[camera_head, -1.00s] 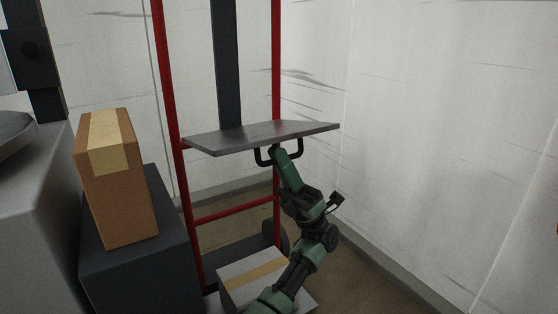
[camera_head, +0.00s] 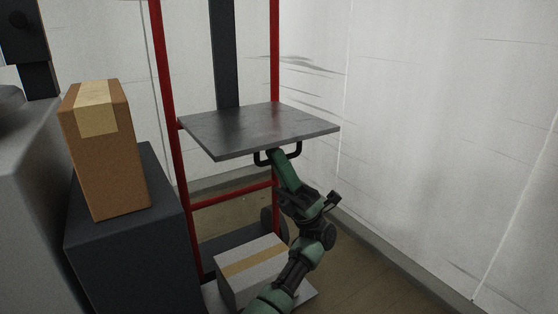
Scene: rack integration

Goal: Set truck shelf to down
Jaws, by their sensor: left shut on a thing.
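The truck shelf (camera_head: 255,128) is a flat grey plate on the red-framed hand truck (camera_head: 174,150). It sticks out from the uprights, and its top face shows, sloping toward me. A black handle (camera_head: 298,152) hangs under its front edge. My left gripper (camera_head: 275,157) is shut on this handle, just below the shelf's front edge; its fingertips are small and partly hidden by the handle. My green and black left arm reaches up to it from the bottom. My right gripper is not in view.
A taped white box (camera_head: 235,286) sits on the truck's base plate below the shelf, behind my arm. A brown carton (camera_head: 105,150) stands on a dark block (camera_head: 120,250) at the left. White walls (camera_head: 430,130) close in the back and right. Some floor (camera_head: 355,285) is clear at right.

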